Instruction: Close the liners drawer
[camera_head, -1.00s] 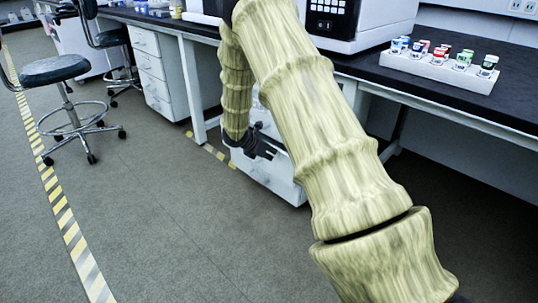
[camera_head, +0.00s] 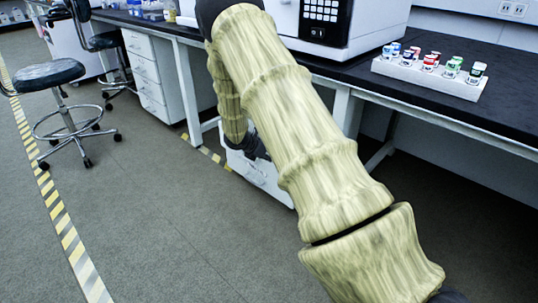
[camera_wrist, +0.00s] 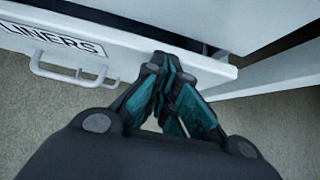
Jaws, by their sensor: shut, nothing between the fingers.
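The liners drawer (camera_wrist: 120,58) has a white front with a black-on-white "LINERS" label (camera_wrist: 52,38) and a pale bar handle (camera_wrist: 75,78). In the wrist view its front stands out from the cabinet, with a dark gap behind it at the right, so it looks partly open. My gripper (camera_wrist: 165,66) is shut and empty. Its fingertips are at the drawer front, right of the handle; I cannot tell whether they touch. In the head view the white drawer unit (camera_head: 262,180) is under the bench, and my gripper (camera_head: 257,149) is partly hidden behind my arm.
A dark-topped bench (camera_head: 450,105) runs above, with a white leg (camera_head: 192,95) left of the drawer unit. A white rack (camera_head: 425,77) of colored-capped vials stands on it. A stool (camera_head: 50,76) is at the left. Grey floor in front is clear.

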